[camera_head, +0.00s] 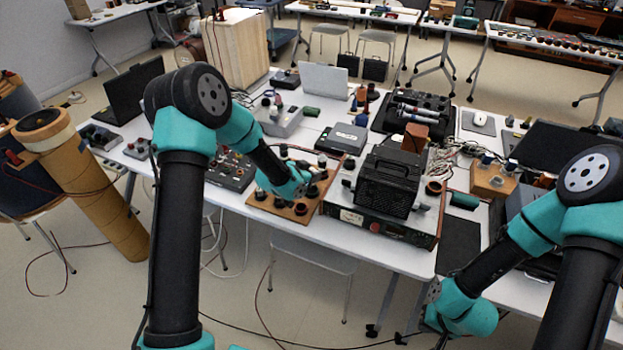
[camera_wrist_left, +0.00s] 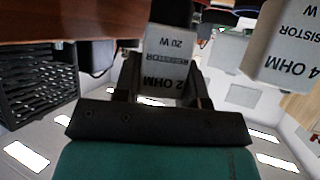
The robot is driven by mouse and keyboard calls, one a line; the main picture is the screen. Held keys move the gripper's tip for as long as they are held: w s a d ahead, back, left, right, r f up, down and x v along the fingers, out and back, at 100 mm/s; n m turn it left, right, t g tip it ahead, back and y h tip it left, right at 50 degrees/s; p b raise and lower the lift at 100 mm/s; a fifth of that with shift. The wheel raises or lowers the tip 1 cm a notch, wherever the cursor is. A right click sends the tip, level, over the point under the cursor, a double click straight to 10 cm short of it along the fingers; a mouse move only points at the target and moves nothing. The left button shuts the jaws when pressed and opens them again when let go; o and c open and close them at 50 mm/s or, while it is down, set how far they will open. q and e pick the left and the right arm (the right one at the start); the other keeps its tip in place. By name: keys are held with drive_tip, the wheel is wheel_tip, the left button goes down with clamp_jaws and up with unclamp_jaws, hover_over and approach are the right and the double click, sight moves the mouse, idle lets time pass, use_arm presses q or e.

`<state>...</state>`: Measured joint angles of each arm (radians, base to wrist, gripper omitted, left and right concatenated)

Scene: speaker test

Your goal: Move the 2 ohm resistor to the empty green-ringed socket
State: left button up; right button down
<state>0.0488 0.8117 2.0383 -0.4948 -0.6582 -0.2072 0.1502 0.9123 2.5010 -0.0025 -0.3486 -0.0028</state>
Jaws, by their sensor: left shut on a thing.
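The 2 ohm resistor (camera_wrist_left: 168,62) is a pale block with black lettering and a dark end in the left wrist view. My left gripper (camera_wrist_left: 160,85) is shut on it, with one finger on each side. In the head view my left gripper (camera_head: 292,188) is over the wooden socket board (camera_head: 262,201), and my wrist hides the resistor there. A 4 ohm resistor (camera_wrist_left: 287,50) stands to the right in the wrist view. I cannot make out the green-ringed socket. My right gripper (camera_head: 441,335) is low at the front right, and its jaws do not show clearly.
A black vented box (camera_head: 388,183) sits on a metal instrument (camera_head: 385,226) just right of the board. Cables, small devices and a laptop (camera_head: 323,79) crowd the white table behind.

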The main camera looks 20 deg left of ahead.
use_arm(q)
drive_tip(key=shift+f, duration=1.2)
drive_tip(key=shift+f, duration=0.35)
drive_tip(key=o, duration=0.9)
drive_tip(key=shift+o, duration=0.2)
drive_tip(key=shift+s+a+r, duration=0.1)
drive_tip(key=shift+s+r, duration=0.1)
drive_tip(key=shift+r, duration=0.25)
drive_tip(key=v, duration=1.1)
drive_tip(key=shift+s, duration=0.3)
drive_tip(key=shift+a, duration=0.1)
